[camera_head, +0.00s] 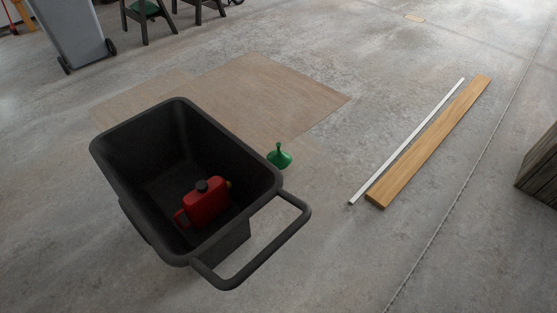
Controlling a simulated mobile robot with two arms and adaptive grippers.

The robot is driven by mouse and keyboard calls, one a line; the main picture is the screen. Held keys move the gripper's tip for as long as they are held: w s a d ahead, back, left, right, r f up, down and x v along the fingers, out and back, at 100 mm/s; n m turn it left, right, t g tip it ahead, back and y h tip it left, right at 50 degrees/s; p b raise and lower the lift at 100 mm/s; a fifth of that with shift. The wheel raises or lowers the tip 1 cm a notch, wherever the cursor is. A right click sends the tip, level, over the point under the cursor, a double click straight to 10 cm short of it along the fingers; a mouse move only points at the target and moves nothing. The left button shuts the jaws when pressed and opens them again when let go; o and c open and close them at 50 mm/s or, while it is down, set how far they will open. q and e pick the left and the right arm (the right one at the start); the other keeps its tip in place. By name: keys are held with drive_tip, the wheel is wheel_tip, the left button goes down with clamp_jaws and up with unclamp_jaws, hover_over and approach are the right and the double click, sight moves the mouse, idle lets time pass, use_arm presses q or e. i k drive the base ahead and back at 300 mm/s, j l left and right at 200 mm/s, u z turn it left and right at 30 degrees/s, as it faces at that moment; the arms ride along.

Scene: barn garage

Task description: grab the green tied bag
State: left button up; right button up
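A small green object (279,157), wide at the bottom and narrowing to a thin top, sits on the concrete floor near the middle of the head view. Its shape fits a tied bag, but it is too small to be sure. It stands just right of the black wheelbarrow-like cart (118,178), close to the cart's right rim; I cannot tell whether they touch. Neither of my grippers is in view.
A red fuel can (206,204) lies inside the cart, whose handle (262,262) sticks out towards the lower right. A wooden plank (430,140) and a white strip (408,140) lie to the right. A grey bin (72,35) and chairs stand behind. Floor between green object and plank is clear.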

sight(281, 159)
drive_tip(key=i+l, duration=0.55)
drive_tip(key=l, duration=0.15)
drive_tip(key=i+l+z, duration=0.1)
drive_tip(key=i+l, duration=0.45)
drive_tip(key=l, duration=0.15)
